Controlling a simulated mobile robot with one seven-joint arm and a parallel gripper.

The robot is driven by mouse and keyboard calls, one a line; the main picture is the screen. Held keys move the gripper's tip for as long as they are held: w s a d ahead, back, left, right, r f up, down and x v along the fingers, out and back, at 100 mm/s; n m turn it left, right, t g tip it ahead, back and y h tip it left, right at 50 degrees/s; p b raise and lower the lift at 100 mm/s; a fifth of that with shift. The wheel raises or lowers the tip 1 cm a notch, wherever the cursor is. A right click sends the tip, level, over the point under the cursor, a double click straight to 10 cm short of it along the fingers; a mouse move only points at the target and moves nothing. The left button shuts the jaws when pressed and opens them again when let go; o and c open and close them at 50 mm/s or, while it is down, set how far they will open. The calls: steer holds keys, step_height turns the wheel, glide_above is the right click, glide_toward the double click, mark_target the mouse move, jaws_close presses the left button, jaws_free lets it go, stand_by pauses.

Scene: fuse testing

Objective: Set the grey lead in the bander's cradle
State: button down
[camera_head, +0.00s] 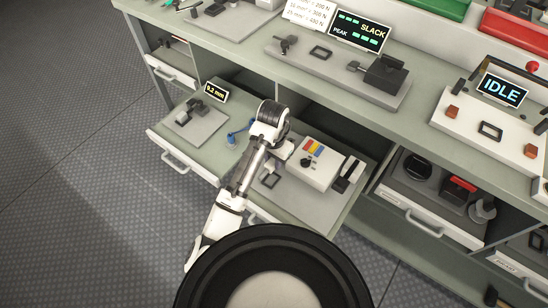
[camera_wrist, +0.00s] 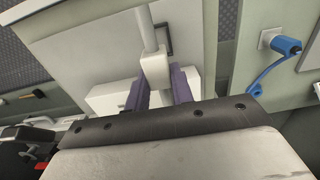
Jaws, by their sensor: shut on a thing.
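My gripper (camera_wrist: 158,88) is shut on the grey lead (camera_wrist: 154,62), a pale block with a round cable running up the wrist view. Its dark purple fingers lie on either side of the block. In the head view my gripper (camera_head: 282,152) is over the open drawer, just left of the bander (camera_head: 316,163), a white box with red, yellow and blue marks. The bander's cradle seems to be the black square frame (camera_head: 270,181) on its grey base plate. It also shows in the wrist view (camera_wrist: 170,40), partly behind the lead. The height of the lead above the plate is unclear.
A black lever (camera_head: 348,175) stands at the bander's right. The worktop (camera_head: 235,40) overhangs behind, and a drawer of tools (camera_head: 435,205) is to the right.

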steer(key=b, duration=0.4)
glide_above(273, 178)
step_height(273, 178, down, 6)
steer(key=shift+r, duration=0.1)
stand_by(0.8)
steer(key=shift+f, duration=0.5)
steer(key=shift+f, duration=0.55)
stand_by(0.7)
steer(key=shift+r, duration=0.2)
stand_by(0.3)
steer(key=shift+f, duration=0.2)
